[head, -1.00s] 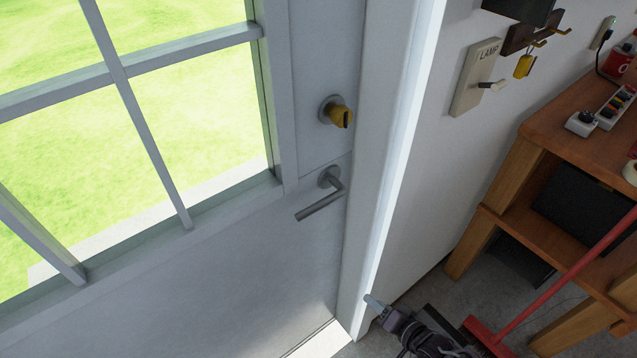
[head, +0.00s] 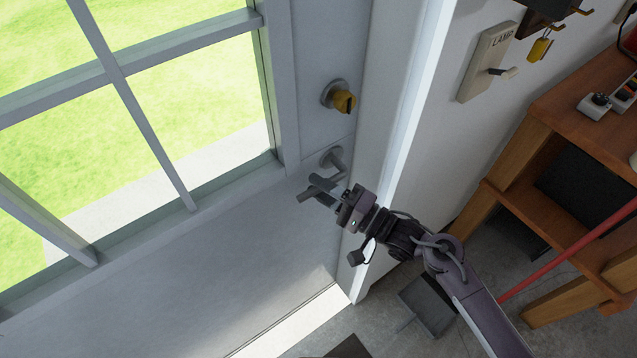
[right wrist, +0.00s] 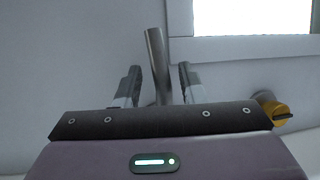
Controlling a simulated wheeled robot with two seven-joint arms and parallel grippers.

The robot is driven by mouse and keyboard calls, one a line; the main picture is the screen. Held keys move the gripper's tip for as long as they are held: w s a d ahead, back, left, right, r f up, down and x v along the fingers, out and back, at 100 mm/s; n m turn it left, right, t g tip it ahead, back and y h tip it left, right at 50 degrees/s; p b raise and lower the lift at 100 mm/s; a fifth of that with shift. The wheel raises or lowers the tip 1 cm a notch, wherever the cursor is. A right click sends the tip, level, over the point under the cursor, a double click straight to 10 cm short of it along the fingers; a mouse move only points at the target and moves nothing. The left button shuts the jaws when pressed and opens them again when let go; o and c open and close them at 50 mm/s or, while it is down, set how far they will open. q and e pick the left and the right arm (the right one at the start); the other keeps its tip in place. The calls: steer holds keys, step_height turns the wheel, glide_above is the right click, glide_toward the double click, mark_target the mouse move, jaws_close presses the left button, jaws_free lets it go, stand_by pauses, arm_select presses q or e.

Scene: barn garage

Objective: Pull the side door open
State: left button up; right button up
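The side door (head: 225,230) is pale grey with a window, and it appears to stand in its frame. Its metal lever handle (head: 334,158) is on the right side, below a yellow lock knob (head: 343,101). My right gripper (head: 322,188) is at the lever and hides part of it. In the right wrist view, the lever (right wrist: 157,55) shows between the two spread fingers of the right gripper (right wrist: 158,88), with gaps on both sides. The yellow knob (right wrist: 273,108) is at the right there. My left gripper is not in view.
The white door frame (head: 395,130) stands just right of the handle, close to my right arm. A wooden shelf unit (head: 515,155) with a red pole (head: 570,250) leaning by it is at the right. A wall plate marked LAMP (head: 488,62) is above.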

mark_target(302, 188)
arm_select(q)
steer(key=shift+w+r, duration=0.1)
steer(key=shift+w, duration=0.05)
arm_select(e)
steer(key=shift+w+a, duration=0.15)
steer(key=shift+a, duration=0.15)
jaws_close()
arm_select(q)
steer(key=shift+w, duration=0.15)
arm_select(e)
steer(key=f+n, duration=0.1)
steer(key=n, duration=0.1)
steer(key=f+n+g+h+p, duration=0.1)
steer(key=n, duration=0.1)
steer(key=shift+w+d+f, duration=0.1)
steer(key=shift+d+f, duration=0.05)
steer(key=shift+d, duration=0.05)
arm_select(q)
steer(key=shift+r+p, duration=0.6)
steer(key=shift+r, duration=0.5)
arm_select(e)
steer(key=shift+w+d+f+n+g+h, duration=0.2)
steer(key=shift+f+n+h, duration=0.3)
steer(key=shift+n, duration=0.25)
steer(key=shift+w+d+f+n+g+h, duration=0.1)
steer(key=shift+d+f+n+h, duration=0.1)
steer(key=shift+f+n+h, duration=0.35)
